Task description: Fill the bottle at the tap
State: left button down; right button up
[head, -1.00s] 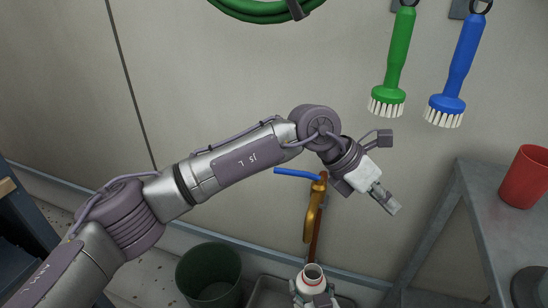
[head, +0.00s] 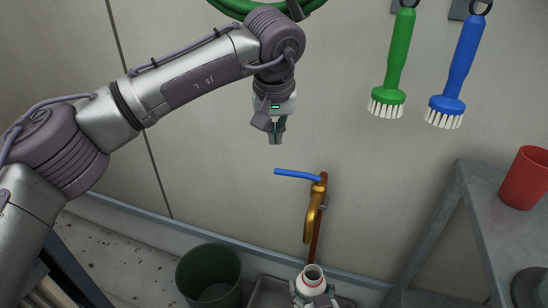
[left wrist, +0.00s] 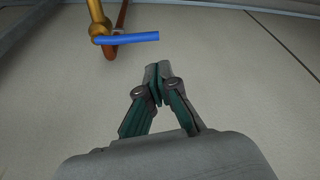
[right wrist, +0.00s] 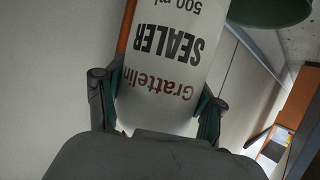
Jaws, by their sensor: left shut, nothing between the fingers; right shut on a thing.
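The brass tap (head: 314,210) with a blue lever (head: 297,174) is on the wall; the lever points left in the head view. The tap (left wrist: 98,20) and its lever (left wrist: 130,38) also show in the left wrist view. My left gripper (head: 276,138) is shut and empty, above the lever and apart from it. The white bottle (head: 311,280), open at the top, stands upright below the tap spout. My right gripper (right wrist: 155,105) is shut on the bottle, whose label reads "SEALER" in the right wrist view. The inside of the bottle is too dark to tell its contents.
A dark green bucket (head: 209,276) stands left of the bottle. A grey basin (head: 263,293) lies under the tap. A grey table (head: 486,215) with a red cup (head: 526,178) is at right. Green (head: 394,65) and blue (head: 457,65) brushes hang on the wall.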

pick_arm(q)
jog(key=x, duration=1)
jog(key=shift+a, duration=0.2)
jog(key=shift+r, duration=0.15)
